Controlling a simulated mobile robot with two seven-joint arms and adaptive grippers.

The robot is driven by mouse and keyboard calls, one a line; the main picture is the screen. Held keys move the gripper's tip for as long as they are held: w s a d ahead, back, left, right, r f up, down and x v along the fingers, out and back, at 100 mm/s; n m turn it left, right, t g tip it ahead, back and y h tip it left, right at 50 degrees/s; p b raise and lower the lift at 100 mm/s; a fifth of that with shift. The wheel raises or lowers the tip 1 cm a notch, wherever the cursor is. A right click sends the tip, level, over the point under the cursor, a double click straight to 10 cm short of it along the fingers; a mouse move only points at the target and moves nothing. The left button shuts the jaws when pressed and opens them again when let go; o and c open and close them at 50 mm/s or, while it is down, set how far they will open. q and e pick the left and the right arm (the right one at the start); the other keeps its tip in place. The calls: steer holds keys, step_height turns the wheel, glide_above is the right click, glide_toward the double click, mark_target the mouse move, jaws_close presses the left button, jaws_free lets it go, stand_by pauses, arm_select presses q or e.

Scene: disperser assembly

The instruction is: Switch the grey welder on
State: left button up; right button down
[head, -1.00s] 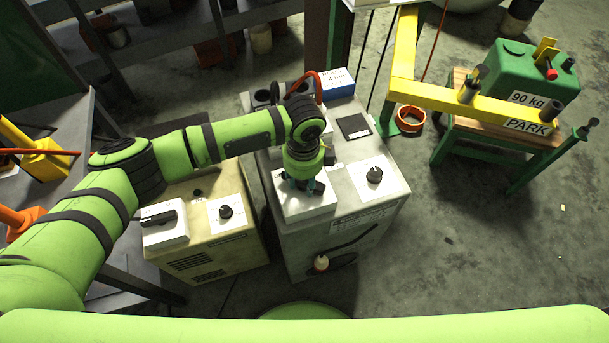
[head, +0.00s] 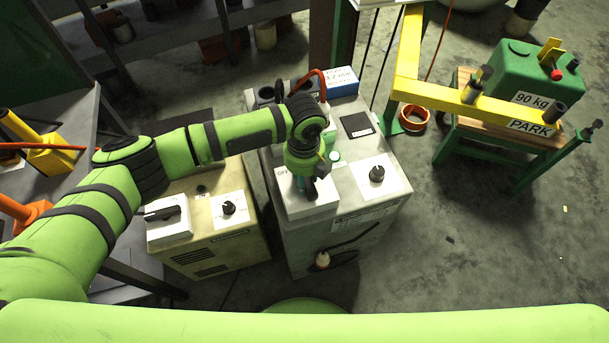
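The grey welder (head: 362,228) stands in the middle of the head view. A white switch box (head: 296,209) with an "OFF" label sits on the near left of its top. My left gripper (head: 307,186) points down at this box, with its fingers at the black switch handle (head: 312,190). The handle's near end shows, pointing towards the front; the rest is hidden. I cannot tell how tightly the fingers close on it. My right gripper is out of view.
A beige welder (head: 216,248) with a similar switch stands close on the left. A black knob (head: 377,173) is right of my gripper. A blue-and-white box (head: 342,82) lies behind. A yellow beam (head: 430,93) and green stand (head: 480,145) are at right; floor is clear at front right.

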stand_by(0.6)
arm_select(q)
steer(key=o, duration=1.2)
steer(key=shift+c, duration=0.2)
step_height(320, 180, up, 12)
